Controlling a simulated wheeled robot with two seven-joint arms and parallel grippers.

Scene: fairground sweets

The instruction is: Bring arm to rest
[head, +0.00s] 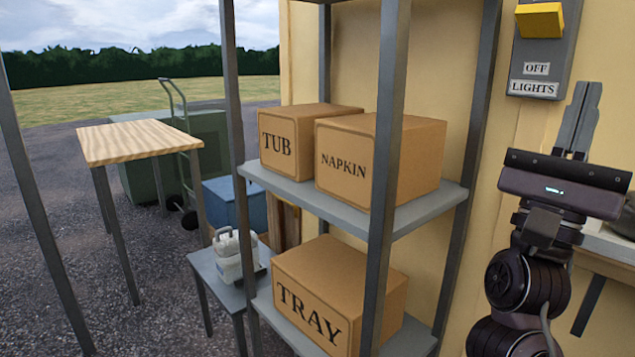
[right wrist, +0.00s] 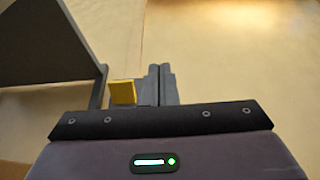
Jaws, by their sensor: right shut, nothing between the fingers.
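My right gripper (head: 588,92) is raised at the right of the head view, pointing up in front of the tan wall. Its fingers are together with nothing between them. They also show closed in the right wrist view (right wrist: 160,72). The light switch box (head: 545,55) is on the wall, up and left of the fingers. Its yellow lever (head: 540,20) sits above an "OFF" label and a "LIGHTS" label. The lever appears just left of the fingers in the right wrist view (right wrist: 122,92); the gripper looks apart from it. My left gripper is not in view.
A grey metal shelf rack (head: 440,205) stands left of my right arm, holding TUB (head: 275,150), NAPKIN (head: 345,165) and TRAY (head: 310,310) boxes. A wooden-topped table (head: 140,142) stands outside at left. A ledge (head: 610,243) runs behind my arm at right.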

